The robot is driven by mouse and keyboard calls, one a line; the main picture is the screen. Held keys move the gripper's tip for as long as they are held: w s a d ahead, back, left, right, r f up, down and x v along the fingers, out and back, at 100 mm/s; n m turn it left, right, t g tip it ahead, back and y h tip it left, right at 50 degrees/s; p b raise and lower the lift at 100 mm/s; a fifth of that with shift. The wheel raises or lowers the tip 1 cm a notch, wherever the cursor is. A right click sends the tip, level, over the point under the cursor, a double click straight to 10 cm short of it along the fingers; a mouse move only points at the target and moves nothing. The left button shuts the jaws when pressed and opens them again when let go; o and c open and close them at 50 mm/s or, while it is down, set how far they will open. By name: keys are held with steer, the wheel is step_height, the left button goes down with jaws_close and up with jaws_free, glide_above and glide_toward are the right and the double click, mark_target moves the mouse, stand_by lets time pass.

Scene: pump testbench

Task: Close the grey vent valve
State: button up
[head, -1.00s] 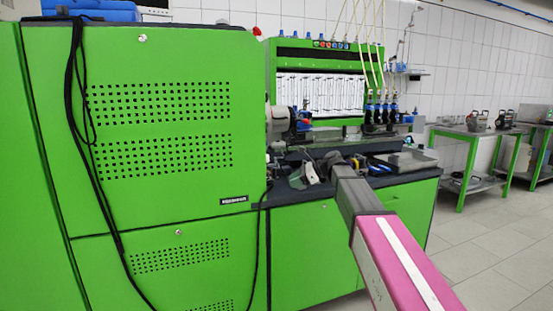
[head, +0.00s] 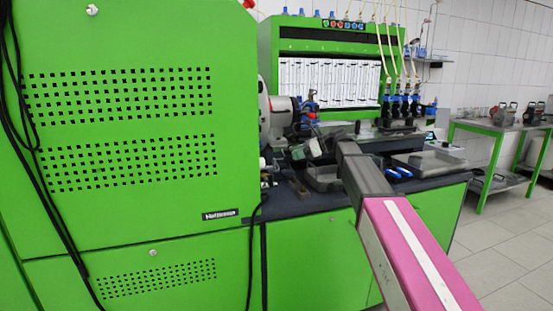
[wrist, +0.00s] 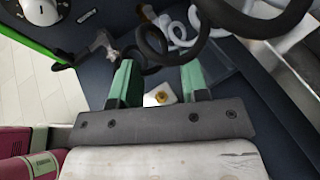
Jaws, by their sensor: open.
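My gripper (wrist: 158,78) is open, with its two green fingers apart and nothing held between them. In the head view my gripper (head: 308,150) is small, at the far end of my arm over the dark bench top. A grey metal fitting with arms (wrist: 103,48) lies left of the fingers in the wrist view; it may be the grey vent valve, but I cannot tell for sure. It is apart from the fingers. A small white piece with a brass-coloured centre (wrist: 160,98) shows low between the fingers. The valve's handle position cannot be made out.
A black hose (wrist: 235,28) curves across the top of the wrist view, close beyond the fingers, with white tubing (wrist: 178,25) behind it. The green testbench cabinet (head: 120,235) stands on the left. Blue-handled tools (head: 398,172) lie on the bench. Floor is clear at right.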

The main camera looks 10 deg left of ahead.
mark_target(274, 160)
steer(key=x, duration=1)
steer(key=shift+w+a+f, duration=0.1)
steer(key=shift+w+a, duration=0.25)
steer(key=shift+a, duration=0.05)
jaws_close()
